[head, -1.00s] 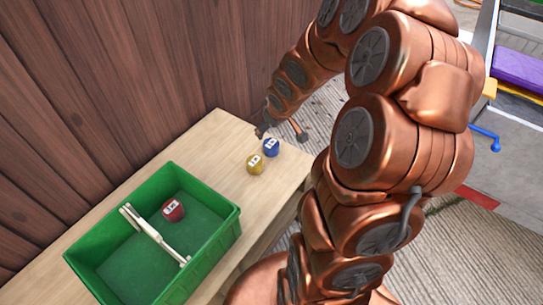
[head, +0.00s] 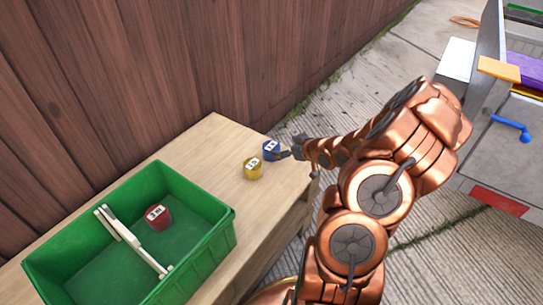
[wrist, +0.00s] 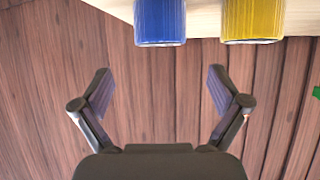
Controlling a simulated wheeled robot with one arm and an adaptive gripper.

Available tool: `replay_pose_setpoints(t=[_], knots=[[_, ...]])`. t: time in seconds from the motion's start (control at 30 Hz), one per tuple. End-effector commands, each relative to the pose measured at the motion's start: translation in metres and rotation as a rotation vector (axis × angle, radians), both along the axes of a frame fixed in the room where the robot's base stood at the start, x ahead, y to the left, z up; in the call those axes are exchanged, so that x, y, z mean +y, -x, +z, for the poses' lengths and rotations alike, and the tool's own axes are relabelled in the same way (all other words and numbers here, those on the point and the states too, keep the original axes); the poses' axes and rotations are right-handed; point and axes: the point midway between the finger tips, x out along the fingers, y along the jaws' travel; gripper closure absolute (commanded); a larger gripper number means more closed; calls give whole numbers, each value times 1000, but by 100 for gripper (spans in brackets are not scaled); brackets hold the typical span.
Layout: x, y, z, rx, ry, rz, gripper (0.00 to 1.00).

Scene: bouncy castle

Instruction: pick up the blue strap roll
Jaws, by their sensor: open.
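The blue strap roll (head: 270,150) stands upright near the far right corner of the wooden table, with a white label on top. In the wrist view the blue roll (wrist: 160,22) is at the top edge, centred ahead of the gap between my fingers and cut off by the frame. My gripper (wrist: 160,88) is open and nothing is between its fingers. In the head view my gripper (head: 288,151) is just right of the blue roll; whether it touches the roll is unclear there.
A yellow roll (head: 253,169) stands close beside the blue one and also shows in the wrist view (wrist: 253,20). A green crate (head: 216,238) holds a red roll (head: 158,217) and has a pale handle across it. A wooden wall (head: 120,90) runs behind the table (head: 213,133).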

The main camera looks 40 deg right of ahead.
Motion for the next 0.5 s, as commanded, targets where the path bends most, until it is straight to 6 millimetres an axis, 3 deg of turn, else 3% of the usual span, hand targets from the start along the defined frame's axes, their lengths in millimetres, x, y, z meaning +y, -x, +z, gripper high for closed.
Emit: replay_pose_setpoints(t=[0.5], knots=[[3, -26, -17, -4, -1, 0, 2]])
